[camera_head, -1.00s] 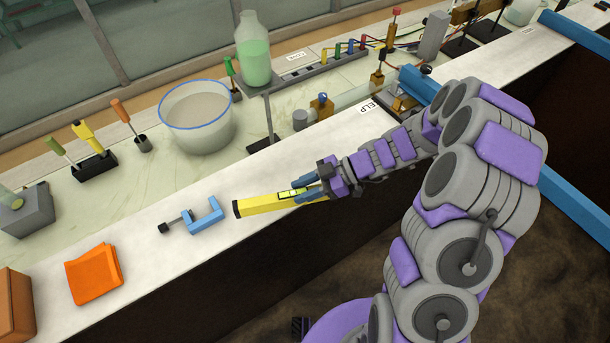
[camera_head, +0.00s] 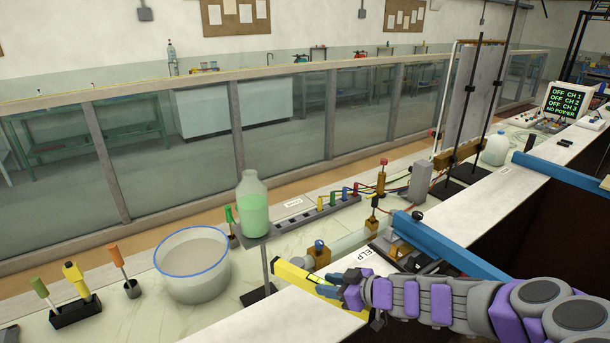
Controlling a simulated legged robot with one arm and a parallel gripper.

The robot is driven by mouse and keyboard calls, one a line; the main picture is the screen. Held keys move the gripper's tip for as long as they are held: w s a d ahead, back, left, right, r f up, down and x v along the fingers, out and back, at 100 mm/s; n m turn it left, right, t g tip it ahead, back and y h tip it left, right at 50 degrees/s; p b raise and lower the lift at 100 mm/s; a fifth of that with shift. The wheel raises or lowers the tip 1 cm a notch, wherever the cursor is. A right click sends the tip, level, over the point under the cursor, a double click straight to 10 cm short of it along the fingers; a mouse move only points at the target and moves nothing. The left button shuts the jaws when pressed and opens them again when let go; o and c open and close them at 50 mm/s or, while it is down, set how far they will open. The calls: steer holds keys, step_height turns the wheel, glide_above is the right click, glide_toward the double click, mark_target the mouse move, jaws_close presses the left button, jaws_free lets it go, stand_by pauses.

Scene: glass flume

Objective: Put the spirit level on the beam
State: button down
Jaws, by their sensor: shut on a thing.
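The yellow spirit level (camera_head: 294,276) is in the jaws of my gripper (camera_head: 332,291), low in the middle of the view. Its free end points up and left, over the white ledge. My gripper is shut on it and hides part of its length. A blue beam (camera_head: 455,250) lies to the right of my gripper, behind my forearm, with its left end near small brass fittings. Another blue bar (camera_head: 570,173) runs off at the far right. I cannot tell which of these the task means. The level is apart from both.
A bottle of green liquid (camera_head: 253,205) stands on a raised shelf close behind the level. A round tub (camera_head: 192,265) and upright tools (camera_head: 74,283) are to the left. A sign reading ELP (camera_head: 366,254) lies beside my gripper. A monitor (camera_head: 568,103) stands far right.

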steer(key=w+d+r+m+t+h, duration=0.5)
steer(key=d+r+m+h, duration=0.2)
steer(key=r, duration=0.5)
steer(key=w+f+m+h, duration=0.3)
steer(key=f, duration=1)
steer(key=shift+d+m, duration=0.15)
steer(key=shift+m, duration=0.25)
